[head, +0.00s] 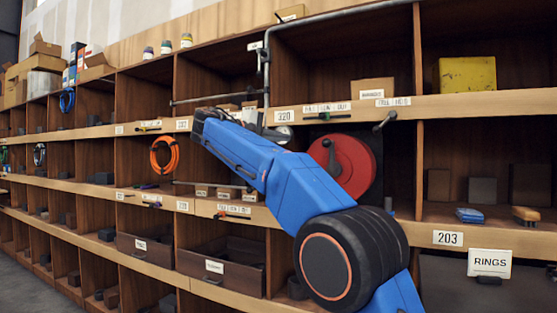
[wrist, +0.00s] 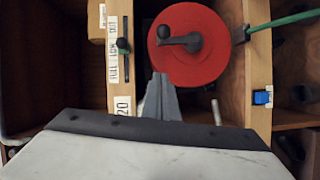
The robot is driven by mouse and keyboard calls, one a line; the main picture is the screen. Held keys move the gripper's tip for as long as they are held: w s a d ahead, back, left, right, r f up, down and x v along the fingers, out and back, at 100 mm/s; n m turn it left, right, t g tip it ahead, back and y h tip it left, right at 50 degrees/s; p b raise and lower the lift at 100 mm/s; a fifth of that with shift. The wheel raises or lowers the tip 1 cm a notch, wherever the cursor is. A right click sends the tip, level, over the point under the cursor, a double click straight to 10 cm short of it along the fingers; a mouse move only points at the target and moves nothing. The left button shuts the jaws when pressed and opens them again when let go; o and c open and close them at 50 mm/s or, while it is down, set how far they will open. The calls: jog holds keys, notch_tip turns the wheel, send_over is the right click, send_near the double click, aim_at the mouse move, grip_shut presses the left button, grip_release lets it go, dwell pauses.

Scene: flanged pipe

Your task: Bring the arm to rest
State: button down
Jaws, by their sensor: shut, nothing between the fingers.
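My gripper (wrist: 160,78) shows in the wrist view with its grey fingers together and nothing between them. The fingertips point at the lower edge of a red disc with a dark crank handle (wrist: 190,65); I cannot tell how far apart they are. In the head view my blue arm (head: 300,185) reaches up and left across the shelving, in front of the lower left of the red disc (head: 355,165). My gripper cannot be made out clearly there.
Wooden shelving (head: 485,105) fills the view close behind my arm. A grey pipe (head: 266,75) runs along its upper bays. A yellow box (head: 466,74) and a RINGS sign (head: 490,263) are at right. An orange coil (head: 164,155) hangs at left.

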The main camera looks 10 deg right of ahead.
jog(key=s+d+f+n+g+y, duration=0.1)
jog(key=s+d+f+y, duration=0.3)
jog(key=s+d+f, duration=0.6)
jog(key=s+d+f+g+y, duration=0.1)
jog(key=s+d+f+y, duration=0.4)
jog(key=s+f, duration=0.5)
jog(key=s+a+f+m+y, duration=0.1)
jog(key=s+f+m+y, duration=0.1)
jog(key=s+f, duration=1.3)
jog(key=s+a+f+m+g+y, duration=0.1)
jog(key=s+f+m+y, duration=0.2)
jog(key=s+f, duration=1.1)
notch_tip(320, 180, down, 6)
jog(key=shift+s+r+g+y, duration=0.15)
jog(key=shift+s+g+y, duration=0.2)
jog(key=shift+y, duration=0.15)
